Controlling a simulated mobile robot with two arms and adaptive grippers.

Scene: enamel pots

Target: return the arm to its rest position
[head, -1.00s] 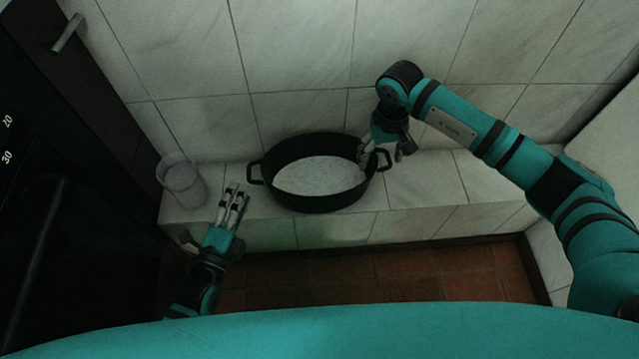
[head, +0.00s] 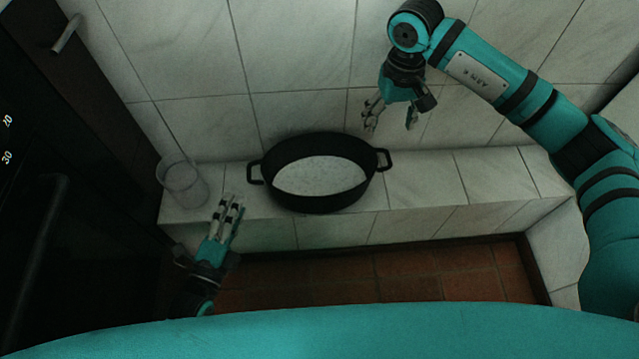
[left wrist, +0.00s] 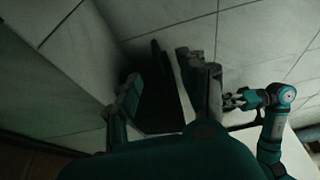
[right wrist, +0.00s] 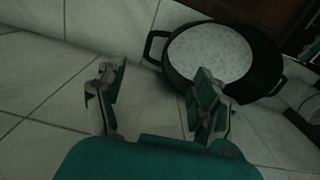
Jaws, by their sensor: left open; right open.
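My right gripper (head: 390,123) is open and empty, in front of the tiled wall, above and right of the black pot (head: 318,204) in the head view. In the right wrist view its two fingers (right wrist: 157,92) are spread, with the pot (right wrist: 266,70) beyond, upper right. My left gripper (head: 230,204) is open with nothing seen between its fingers, low and left of the pot at the ledge's front edge. The left wrist view is dark; its fingers frame a dark shape. The pot stands upright on the ledge, with two side handles and a pale speckled inside.
A clear glass (head: 182,184) stands on the tiled ledge (head: 425,182), left of the pot. The ledge right of the pot is bare. A dark oven front (head: 60,240) with a handle is at the left. Red floor tiles (head: 380,272) lie below.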

